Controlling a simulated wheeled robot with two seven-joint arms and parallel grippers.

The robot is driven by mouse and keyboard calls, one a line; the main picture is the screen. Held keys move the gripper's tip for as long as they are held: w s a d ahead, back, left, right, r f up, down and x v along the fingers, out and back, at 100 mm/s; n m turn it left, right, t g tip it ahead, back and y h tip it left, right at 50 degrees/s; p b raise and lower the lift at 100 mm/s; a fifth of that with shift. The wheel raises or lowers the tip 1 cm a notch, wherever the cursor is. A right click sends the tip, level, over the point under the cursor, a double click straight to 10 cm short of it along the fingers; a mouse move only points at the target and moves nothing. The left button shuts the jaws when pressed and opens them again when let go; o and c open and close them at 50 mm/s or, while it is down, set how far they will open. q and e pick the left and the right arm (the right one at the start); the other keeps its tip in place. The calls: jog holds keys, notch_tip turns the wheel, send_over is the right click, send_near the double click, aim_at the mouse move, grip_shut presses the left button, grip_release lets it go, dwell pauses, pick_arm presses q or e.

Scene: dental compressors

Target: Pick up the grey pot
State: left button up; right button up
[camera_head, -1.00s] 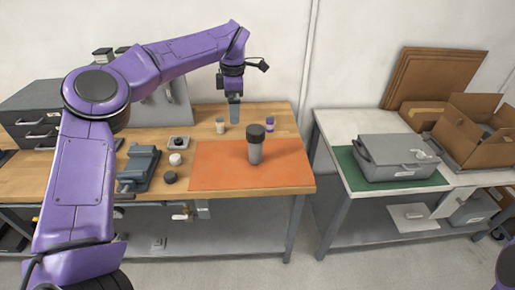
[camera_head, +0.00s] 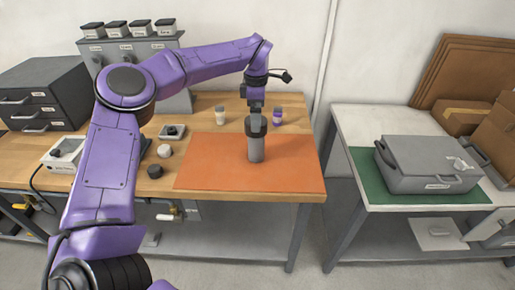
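The grey pot (camera_head: 256,152), a grey cylinder with a dark wider top, stands upright on the orange mat (camera_head: 210,170) on the wooden workbench. My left arm reaches in from the left, and its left gripper (camera_head: 256,112) points down directly over the pot's top. The fingertips overlap the dark top in the picture. I cannot tell whether they touch it, or whether the fingers are open or shut. My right gripper is not in view.
A cream-lidded jar (camera_head: 220,115) and a purple jar (camera_head: 278,117) stand behind the mat. Small round items (camera_head: 155,171) lie left of it. A grey case (camera_head: 425,165) sits on a green mat on the right table. The mat's right part is clear.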

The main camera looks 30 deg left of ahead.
aim_at(256, 144)
pick_arm(q)
jog(key=shift+s+f, duration=0.15)
jog(key=shift+f, duration=0.3)
notch_tip(256, 144, down, 4)
jog(key=shift+s+d+f+p, duration=0.1)
jog(key=shift+s+d+p, duration=0.05)
jog(key=shift+p, duration=0.75)
jog(key=shift+f, duration=0.35)
jog(key=shift+r, duration=0.1)
jog(key=c, duration=1.4)
jog(key=shift+c, duration=1.2)
jog(key=shift+r, duration=0.1)
